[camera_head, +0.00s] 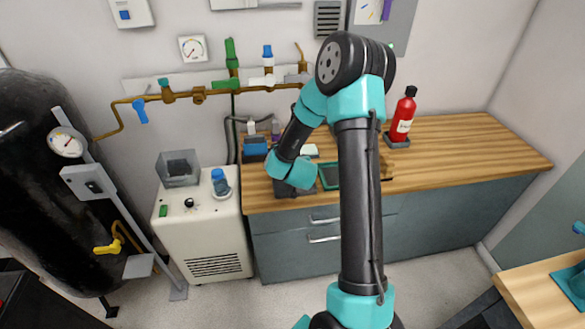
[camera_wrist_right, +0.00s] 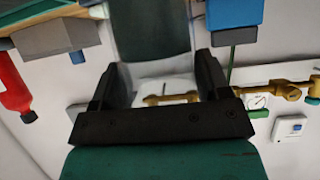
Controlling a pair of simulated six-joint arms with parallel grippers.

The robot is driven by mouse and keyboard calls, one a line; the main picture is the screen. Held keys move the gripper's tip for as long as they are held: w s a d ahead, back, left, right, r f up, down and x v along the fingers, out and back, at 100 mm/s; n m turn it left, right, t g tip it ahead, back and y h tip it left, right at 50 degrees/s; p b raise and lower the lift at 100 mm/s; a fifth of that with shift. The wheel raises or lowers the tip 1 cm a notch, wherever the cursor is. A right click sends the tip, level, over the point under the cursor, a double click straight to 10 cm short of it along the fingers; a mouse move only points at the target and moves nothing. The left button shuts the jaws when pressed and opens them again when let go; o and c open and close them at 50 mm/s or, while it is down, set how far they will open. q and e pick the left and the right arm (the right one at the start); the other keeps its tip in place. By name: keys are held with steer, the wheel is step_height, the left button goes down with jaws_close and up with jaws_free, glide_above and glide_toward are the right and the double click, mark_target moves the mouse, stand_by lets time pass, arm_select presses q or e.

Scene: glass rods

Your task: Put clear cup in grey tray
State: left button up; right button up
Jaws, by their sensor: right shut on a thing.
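My right gripper (camera_head: 291,190) hangs low at the counter's front edge, left of a dark tray with a green rim (camera_head: 329,176). In the right wrist view the gripper (camera_wrist_right: 160,62) has its two black fingers on either side of a see-through thing, which seems to be the clear cup (camera_wrist_right: 181,63). Its full outline is faint, and a dark green panel (camera_wrist_right: 152,34) shows through or behind it. In the head view the cup cannot be made out behind the gripper. I cannot tell for sure which thing is the grey tray. My left gripper is not in view.
A blue box (camera_head: 255,150) stands left of the arm. A red fire extinguisher (camera_head: 402,118) stands at the back right. A clear box (camera_head: 179,168) and a blue-capped bottle (camera_head: 220,183) sit on the white machine (camera_head: 205,240). The counter's right part (camera_head: 470,140) is clear.

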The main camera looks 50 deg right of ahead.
steer(key=shift+w+d+f, duration=0.15)
steer(key=shift+f, duration=1.6)
steer(key=shift+f, duration=0.2)
steer(key=o, duration=0.9)
steer(key=shift+r, duration=0.1)
steer(key=shift+r, duration=0.15)
steer(key=v, duration=1.2)
